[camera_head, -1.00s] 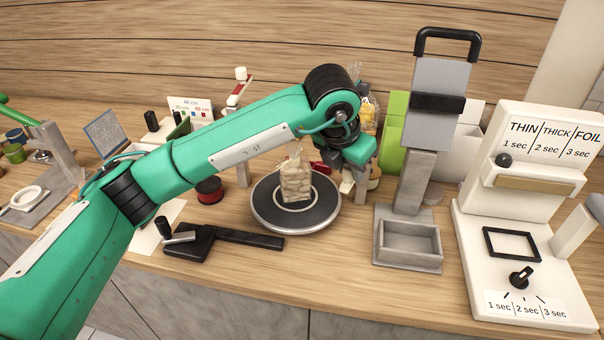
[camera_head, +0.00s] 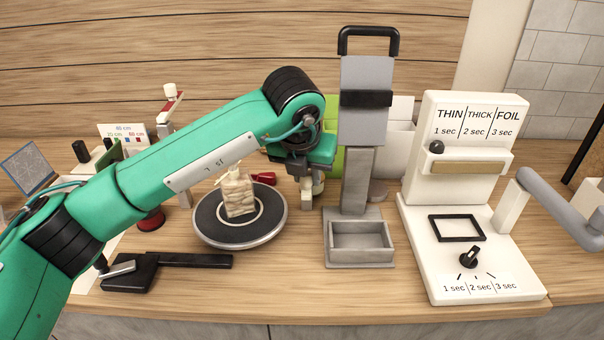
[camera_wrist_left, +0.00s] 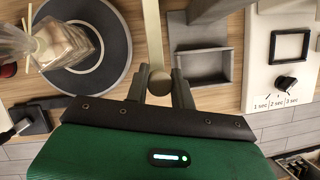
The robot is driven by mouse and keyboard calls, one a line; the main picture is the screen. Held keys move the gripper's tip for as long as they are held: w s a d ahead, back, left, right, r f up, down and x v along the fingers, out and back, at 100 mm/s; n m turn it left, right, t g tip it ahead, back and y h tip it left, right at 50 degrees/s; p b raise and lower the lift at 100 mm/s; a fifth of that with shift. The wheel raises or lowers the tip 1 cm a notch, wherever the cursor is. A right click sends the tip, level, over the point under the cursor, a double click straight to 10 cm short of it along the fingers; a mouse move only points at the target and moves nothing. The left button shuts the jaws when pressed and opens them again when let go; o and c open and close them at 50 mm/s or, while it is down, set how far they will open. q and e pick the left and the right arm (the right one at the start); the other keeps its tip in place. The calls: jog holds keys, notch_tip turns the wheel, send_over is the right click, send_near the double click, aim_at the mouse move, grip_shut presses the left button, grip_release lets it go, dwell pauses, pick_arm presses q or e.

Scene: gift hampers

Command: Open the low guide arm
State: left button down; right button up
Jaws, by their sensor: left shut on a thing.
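My left gripper (camera_head: 312,188) is just right of the round turntable and left of the grey press stand. In the left wrist view its fingers (camera_wrist_left: 160,88) are shut around a round knob (camera_wrist_left: 159,80). A pale straight bar (camera_wrist_left: 153,35) runs from the knob away between the turntable and the grey stand; it looks like the low guide arm. In the head view my arm and gripper hide most of this bar, so I cannot tell its angle. My right gripper is not in view.
A filled clear bag (camera_head: 238,193) stands on the turntable (camera_head: 213,232). The grey stand (camera_head: 358,185) with its open tray (camera_head: 360,257) is close right of my gripper. A white sealer (camera_head: 415,235) stands farther right. A black tool (camera_head: 190,260) lies at front left.

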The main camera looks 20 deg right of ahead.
pick_arm(q)
jog(key=c, duration=1.2)
grip_release()
jog(key=shift+r, duration=0.2)
jog(key=b+v, duration=0.2)
jog(key=v, duration=1.1)
jog(key=shift+r, duration=0.2)
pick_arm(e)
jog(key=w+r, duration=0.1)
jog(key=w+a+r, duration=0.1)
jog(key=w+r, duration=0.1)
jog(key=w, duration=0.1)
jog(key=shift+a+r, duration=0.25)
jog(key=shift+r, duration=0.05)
